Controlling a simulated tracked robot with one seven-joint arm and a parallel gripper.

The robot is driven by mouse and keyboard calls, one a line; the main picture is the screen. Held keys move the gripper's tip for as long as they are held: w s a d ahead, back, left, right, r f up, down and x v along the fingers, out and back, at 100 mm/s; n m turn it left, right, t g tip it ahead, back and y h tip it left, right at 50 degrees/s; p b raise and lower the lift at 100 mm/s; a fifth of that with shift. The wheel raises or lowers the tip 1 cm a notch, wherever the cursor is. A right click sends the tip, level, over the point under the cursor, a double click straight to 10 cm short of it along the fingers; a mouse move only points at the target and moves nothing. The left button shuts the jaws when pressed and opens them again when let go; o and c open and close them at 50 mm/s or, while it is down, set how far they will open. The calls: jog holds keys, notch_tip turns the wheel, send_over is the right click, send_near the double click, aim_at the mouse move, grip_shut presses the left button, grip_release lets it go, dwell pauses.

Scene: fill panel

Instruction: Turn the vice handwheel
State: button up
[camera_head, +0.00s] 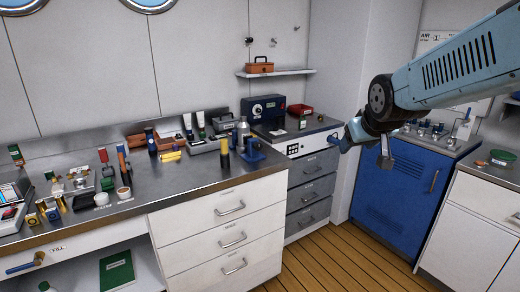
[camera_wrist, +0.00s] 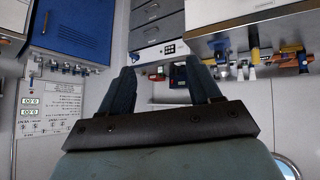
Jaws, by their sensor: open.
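A small blue vice (camera_head: 252,150) stands on the right end of the steel workbench in the head view. Its handwheel is too small to make out clearly. My gripper (camera_head: 340,142) is in the air to the right of the vice, in front of the grey drawer unit, well apart from the vice. In the wrist view, which appears upside down, my gripper (camera_wrist: 163,82) has its two dark fingers spread with nothing between them. A blue shape just beside the right finger may be the vice, but I cannot tell for sure.
A yellow-and-black cylinder (camera_head: 225,153) stands left of the vice, and a grey bottle (camera_head: 242,133) behind it. A dark blue instrument box (camera_head: 263,108) is at the back. A blue cabinet (camera_head: 400,185) stands at right. The wooden floor (camera_head: 335,255) is clear.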

jog(key=w+a+f+n+t+y, duration=0.1)
jog(key=w+a+f+n+t, duration=0.2)
jog(key=w, duration=0.9)
jog(key=n+t+y, duration=0.4)
jog(key=y, duration=0.4)
send_near(259, 147)
jog(key=x, duration=0.9)
jog(key=shift+w+a, duration=0.15)
